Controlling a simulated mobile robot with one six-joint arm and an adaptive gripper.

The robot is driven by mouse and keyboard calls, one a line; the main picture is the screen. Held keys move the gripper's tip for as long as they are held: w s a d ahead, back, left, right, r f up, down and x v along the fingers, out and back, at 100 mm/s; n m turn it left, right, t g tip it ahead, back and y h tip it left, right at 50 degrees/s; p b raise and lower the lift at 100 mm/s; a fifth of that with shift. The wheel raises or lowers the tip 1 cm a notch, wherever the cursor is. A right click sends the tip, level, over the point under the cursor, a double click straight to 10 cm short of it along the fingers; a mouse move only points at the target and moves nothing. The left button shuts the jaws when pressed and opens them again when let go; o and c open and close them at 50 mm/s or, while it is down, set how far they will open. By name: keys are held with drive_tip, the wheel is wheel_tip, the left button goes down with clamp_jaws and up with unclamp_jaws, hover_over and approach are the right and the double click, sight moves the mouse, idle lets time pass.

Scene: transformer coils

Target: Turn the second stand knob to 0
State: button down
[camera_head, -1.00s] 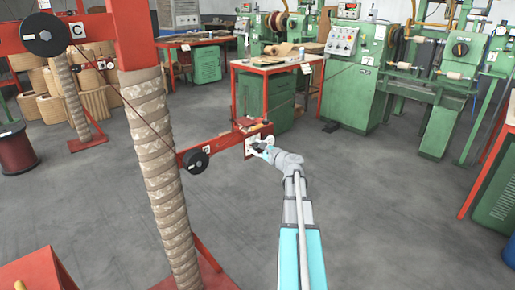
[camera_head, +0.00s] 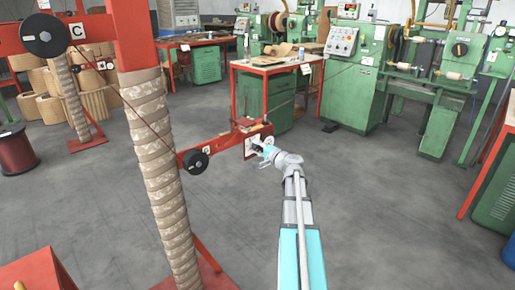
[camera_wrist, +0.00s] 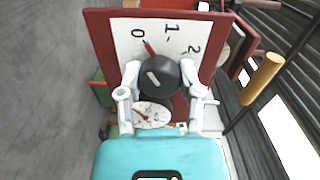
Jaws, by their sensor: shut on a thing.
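The stand knob is a round black knob (camera_wrist: 158,76) on a white dial plate (camera_wrist: 190,25) marked 0, 1 and 2, set in a red panel. A red pointer beside the knob points close to the 0. My gripper (camera_wrist: 160,80) is shut on the knob, with one grey finger on each side. In the head view my gripper (camera_head: 261,148) is at the white dial plate (camera_head: 251,145) at the end of the stand's red arm. The knob is too small and covered there to read.
A small white gauge (camera_wrist: 152,115) with a red needle sits just below the knob, between the fingers. A black wheel (camera_head: 195,161) is on the red arm, left of my gripper.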

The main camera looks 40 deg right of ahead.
drive_tip(key=shift+n, duration=0.6)
drive_tip(key=c, duration=0.5)
unclamp_jaws()
drive_tip(key=shift+c, duration=0.2)
drive_tip(key=shift+s, duration=0.15)
drive_tip(key=s, duration=1.1)
drive_tip(key=shift+s+d, duration=0.35)
drive_tip(key=shift+d, duration=0.1)
